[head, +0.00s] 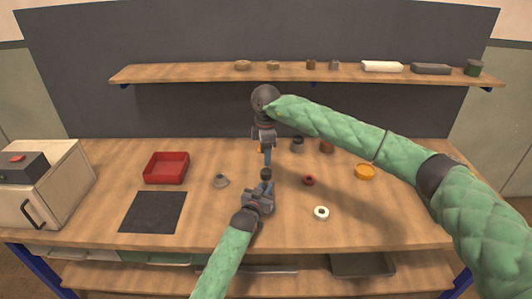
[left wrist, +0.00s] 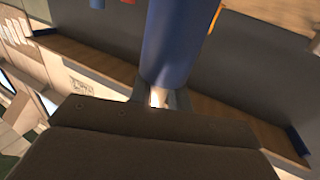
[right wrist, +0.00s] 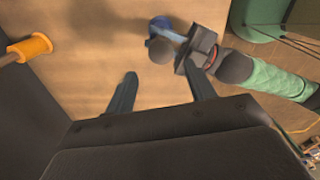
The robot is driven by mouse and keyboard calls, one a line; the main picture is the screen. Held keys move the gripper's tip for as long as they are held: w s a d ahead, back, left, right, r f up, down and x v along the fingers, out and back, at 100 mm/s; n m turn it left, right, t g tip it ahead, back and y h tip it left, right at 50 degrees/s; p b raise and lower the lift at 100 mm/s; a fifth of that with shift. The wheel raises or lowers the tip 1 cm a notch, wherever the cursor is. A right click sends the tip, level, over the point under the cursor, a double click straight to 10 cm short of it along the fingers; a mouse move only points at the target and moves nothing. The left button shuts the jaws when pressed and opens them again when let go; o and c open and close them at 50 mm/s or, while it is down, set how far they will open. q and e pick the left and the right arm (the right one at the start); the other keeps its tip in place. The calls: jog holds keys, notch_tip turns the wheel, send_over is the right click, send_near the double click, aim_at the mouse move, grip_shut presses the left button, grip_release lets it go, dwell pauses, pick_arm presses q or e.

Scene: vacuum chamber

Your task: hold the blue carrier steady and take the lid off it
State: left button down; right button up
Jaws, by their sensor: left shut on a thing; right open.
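The blue carrier (left wrist: 178,45) is a blue cylinder in the left wrist view, and my left gripper (head: 264,190) is shut on it above the middle of the table. Its round dark grey lid (head: 266,174) shows at the top in the head view and as a grey disc in the right wrist view (right wrist: 162,50). My right gripper (head: 267,160) points down just behind and above the lid. Its two fingers (right wrist: 163,85) are apart with nothing between them. The carrier's lower part is mostly hidden by my left gripper in the head view.
A red tray (head: 166,168), a black mat (head: 153,212) and a grey funnel-like piece (head: 221,181) lie left. A shelf (head: 205,73) runs behind.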

aim_at(266, 171)
jog(key=shift+f+m, duration=0.1)
jog(key=shift+m, duration=0.9)
jog(key=shift+f, duration=3.9)
